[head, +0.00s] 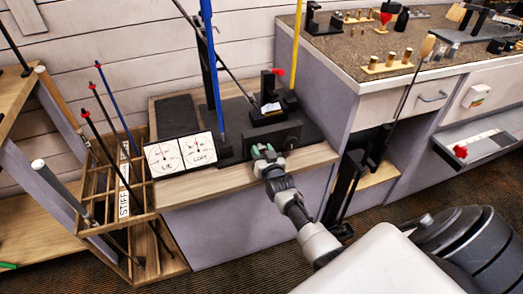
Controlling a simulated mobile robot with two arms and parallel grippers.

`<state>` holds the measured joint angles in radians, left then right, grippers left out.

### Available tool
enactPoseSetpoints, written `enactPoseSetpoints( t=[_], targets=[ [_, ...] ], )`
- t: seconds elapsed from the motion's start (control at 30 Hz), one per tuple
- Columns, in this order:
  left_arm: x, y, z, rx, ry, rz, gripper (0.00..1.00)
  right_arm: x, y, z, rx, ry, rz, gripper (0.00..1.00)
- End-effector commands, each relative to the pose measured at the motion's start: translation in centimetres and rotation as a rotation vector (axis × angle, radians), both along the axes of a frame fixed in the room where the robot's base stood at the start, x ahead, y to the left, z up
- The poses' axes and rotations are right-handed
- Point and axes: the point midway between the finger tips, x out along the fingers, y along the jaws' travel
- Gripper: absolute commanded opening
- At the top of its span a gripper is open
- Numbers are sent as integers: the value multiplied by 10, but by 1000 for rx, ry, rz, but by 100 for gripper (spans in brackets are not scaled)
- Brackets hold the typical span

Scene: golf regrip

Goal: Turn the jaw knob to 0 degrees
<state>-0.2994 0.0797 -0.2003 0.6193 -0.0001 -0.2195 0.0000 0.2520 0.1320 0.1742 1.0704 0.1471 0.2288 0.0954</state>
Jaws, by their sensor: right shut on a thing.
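My right gripper (263,152) reaches in from the lower right to the front of a dark block (287,136) on the wooden bench. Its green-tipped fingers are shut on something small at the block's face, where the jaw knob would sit. The knob is hidden by the fingers, so its angle cannot be read. A black fixture with a red tip (268,88) stands just behind the block. My left gripper is not in view.
Two white dials marked LIE and LOFT (181,152) stand left of the block. A blue shaft (211,70) and a yellow shaft (296,45) rise nearby. A wooden rack of clubs (122,205) is at left. A cork-topped counter (348,55) is at right.

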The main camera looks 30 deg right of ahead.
Motion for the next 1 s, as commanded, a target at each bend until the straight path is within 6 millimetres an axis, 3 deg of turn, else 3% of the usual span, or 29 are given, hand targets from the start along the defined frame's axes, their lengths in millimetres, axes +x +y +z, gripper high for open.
enactPoseSetpoints(
  t=[0.4, 0.9, 0.93, 1.0],
  targets=[
    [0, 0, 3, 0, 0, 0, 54, -1, 0, -2, -152, 42, 1, 16],
    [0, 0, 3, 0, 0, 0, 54, -1, 0, -2, -167, 45, 1, 16],
    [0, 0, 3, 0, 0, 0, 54, -1, 0, -2, -167, 45, 1, 45],
    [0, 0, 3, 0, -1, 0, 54, -1, 0, -2, -167, 45, 1, 55]
  ],
)
